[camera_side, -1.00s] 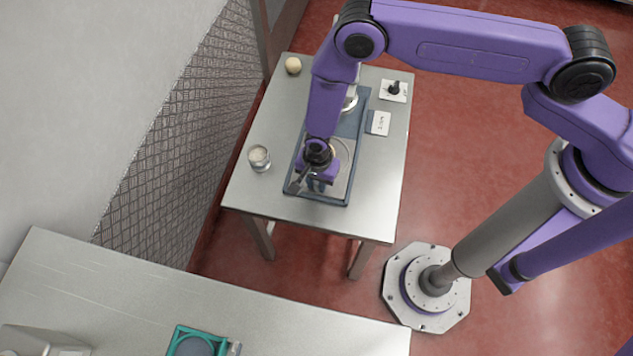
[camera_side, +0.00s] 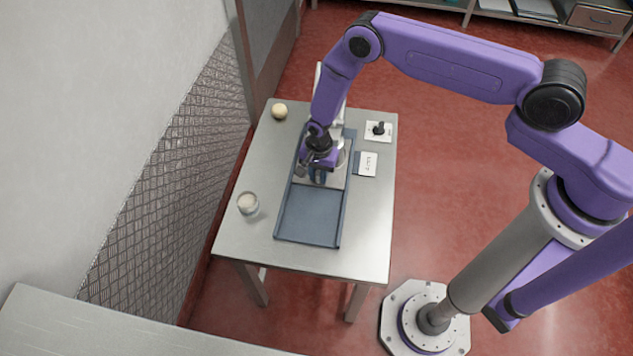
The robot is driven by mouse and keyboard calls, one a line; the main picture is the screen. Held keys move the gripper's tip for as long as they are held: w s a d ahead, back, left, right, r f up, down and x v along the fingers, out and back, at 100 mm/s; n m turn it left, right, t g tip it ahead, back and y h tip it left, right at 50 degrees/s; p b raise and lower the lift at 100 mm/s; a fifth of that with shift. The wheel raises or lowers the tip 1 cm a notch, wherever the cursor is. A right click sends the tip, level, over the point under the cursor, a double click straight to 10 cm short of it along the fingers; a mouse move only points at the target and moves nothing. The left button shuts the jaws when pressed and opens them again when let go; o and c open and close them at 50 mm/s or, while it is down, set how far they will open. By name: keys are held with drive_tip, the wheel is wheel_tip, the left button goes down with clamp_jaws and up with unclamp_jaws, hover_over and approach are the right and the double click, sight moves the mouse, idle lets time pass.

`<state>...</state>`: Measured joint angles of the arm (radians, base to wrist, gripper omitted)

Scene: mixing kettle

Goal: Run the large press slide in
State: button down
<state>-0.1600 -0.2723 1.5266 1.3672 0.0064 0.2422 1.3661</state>
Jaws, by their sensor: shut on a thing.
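The large press slide (camera_side: 335,182) is a pale metal plate in the far half of a long blue-grey tray (camera_side: 309,218) on the table. A round, light-rimmed part shows on it at the right of my gripper. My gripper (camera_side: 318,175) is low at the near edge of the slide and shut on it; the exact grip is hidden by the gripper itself. The near half of the tray is bare. A pale upright machine, the press (camera_side: 319,78), stands at the far end of the tray, mostly hidden behind my arm.
A glass jar with pale contents (camera_side: 248,204) stands left of the tray. A cream ball (camera_side: 279,111) is at the table's far left. A black knob on a white plate (camera_side: 379,130) and a small labelled card (camera_side: 367,164) lie right of the tray. The near table is clear.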

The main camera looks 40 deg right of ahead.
drive_tip(key=shift+w+d, duration=0.2)
drive_tip(key=shift+d, duration=0.1)
drive_tip(key=c, duration=0.9)
unclamp_jaws()
drive_tip(key=shift+c, duration=0.2)
drive_tip(key=shift+a, duration=0.1)
drive_tip(key=shift+r, duration=0.1)
drive_tip(key=shift+r, duration=0.25)
wheel_tip(320, 180, up, 17)
drive_tip(key=shift+s+f, duration=0.1)
